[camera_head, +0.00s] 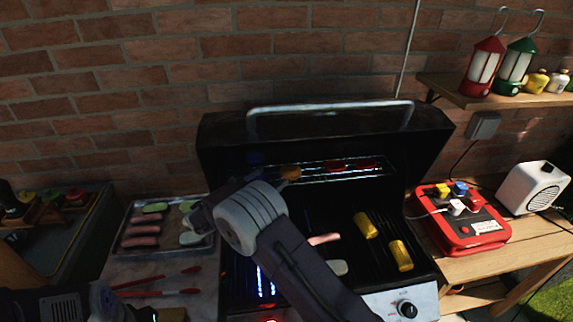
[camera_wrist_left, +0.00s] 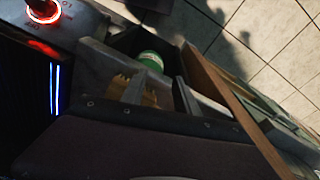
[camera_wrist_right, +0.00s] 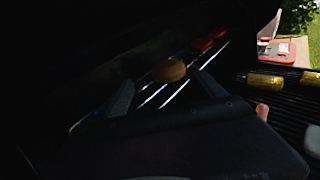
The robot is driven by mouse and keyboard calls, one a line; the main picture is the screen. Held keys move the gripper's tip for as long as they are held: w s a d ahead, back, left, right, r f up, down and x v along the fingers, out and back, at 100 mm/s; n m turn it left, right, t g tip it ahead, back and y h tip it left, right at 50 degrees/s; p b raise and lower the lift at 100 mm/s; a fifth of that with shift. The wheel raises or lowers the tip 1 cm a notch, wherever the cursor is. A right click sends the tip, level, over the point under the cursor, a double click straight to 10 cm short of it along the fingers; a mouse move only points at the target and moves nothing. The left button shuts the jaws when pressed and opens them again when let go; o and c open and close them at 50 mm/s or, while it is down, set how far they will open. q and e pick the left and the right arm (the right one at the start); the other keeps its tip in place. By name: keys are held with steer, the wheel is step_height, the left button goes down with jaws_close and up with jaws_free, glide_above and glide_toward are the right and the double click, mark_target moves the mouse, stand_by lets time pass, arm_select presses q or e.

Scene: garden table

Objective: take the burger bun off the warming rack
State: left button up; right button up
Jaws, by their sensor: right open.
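The burger bun (camera_head: 291,172) is a small round orange-brown piece on the left part of the warming rack (camera_head: 345,172), inside the open grill lid. In the right wrist view the bun (camera_wrist_right: 168,70) lies ahead, between the lines of my right gripper's two fingers (camera_wrist_right: 165,84). These fingers are spread, and I cannot tell whether either touches it. In the head view my right forearm and wrist cover most of that gripper. My left gripper (camera_wrist_left: 160,95) shows in its wrist view with fingers apart, over the area by the grill's front.
Red items (camera_head: 335,166) lie farther right on the rack. Corn pieces (camera_head: 366,225) and a sausage (camera_head: 323,239) lie on the lower grate. A food tray (camera_head: 163,253) and red tongs (camera_head: 160,292) are left. A green-lidded jar (camera_wrist_left: 151,61) stands near my left gripper.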

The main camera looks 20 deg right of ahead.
mark_target(287, 171)
steer(key=p+x, duration=0.1)
steer(key=x, duration=0.3)
steer(key=shift+s+d+f, duration=0.1)
steer(key=shift+s+d, duration=0.05)
steer(key=shift+s, duration=0.05)
steer(key=d, duration=0.2)
steer(key=d+p, duration=0.1)
steer(key=shift+w+d+f, duration=0.15)
steer(key=shift+w+d, duration=0.15)
steer(key=shift+d, duration=0.1)
steer(key=shift+w+d+f, duration=0.1)
steer(key=shift+w+d, duration=0.05)
steer(key=shift+w, duration=0.05)
steer(key=shift+w+f, duration=0.1)
steer(key=shift+w, duration=0.1)
arm_select(q)
steer(key=shift+s+a+r, duration=0.1)
steer(key=shift+s+r, duration=0.1)
steer(key=shift+r, duration=0.35)
steer(key=shift+s+a+r, duration=0.1)
steer(key=shift+s+r, duration=0.05)
steer(key=shift+r, duration=0.35)
arm_select(e)
steer(key=shift+s, duration=0.1)
steer(key=c, duration=1.4)
